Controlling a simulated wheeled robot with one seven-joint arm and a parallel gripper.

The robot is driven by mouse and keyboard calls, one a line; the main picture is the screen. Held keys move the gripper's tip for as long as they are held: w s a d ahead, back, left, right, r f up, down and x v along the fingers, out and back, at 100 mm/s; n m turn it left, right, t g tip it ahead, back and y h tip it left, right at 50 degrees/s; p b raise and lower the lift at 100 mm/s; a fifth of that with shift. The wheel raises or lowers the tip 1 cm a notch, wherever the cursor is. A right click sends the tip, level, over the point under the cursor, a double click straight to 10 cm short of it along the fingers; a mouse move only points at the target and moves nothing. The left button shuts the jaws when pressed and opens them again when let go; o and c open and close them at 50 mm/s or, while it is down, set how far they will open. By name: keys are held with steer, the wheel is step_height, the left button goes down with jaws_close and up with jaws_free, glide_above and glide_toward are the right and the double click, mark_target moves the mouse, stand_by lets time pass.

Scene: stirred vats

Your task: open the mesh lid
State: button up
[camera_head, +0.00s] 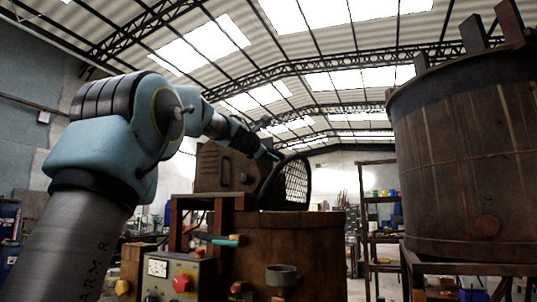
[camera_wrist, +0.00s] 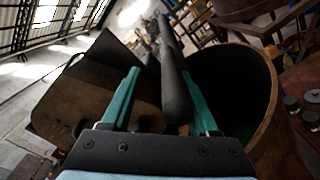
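The mesh lid (camera_head: 295,182) is a round wire grille with a dark rim. In the head view it stands steeply raised at the top of a brown wooden vat (camera_head: 305,240). In the wrist view its thick dark rim (camera_wrist: 173,85) shows nearly edge-on, and the dark inside of the vat (camera_wrist: 232,85) is uncovered to its right. My gripper (camera_head: 272,154) is by the upper left of the lid. Its teal fingers (camera_wrist: 158,74) are apart. The rim passes close to the right finger and partly covers it; a gap shows to the left finger. I cannot tell whether they touch.
A brown motor box (camera_head: 222,168) stands left of the lid, close to my gripper. A control box (camera_head: 178,278) with a red knob and a grey cup (camera_head: 281,275) are in front of the vat. A large wooden tank (camera_head: 465,150) rises at right. Shelves (camera_head: 380,215) stand behind.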

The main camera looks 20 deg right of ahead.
steer(key=b+v, duration=0.4)
steer(key=v, duration=0.6)
steer(key=shift+s+a+b, duration=0.3)
steer(key=shift+b, duration=0.05)
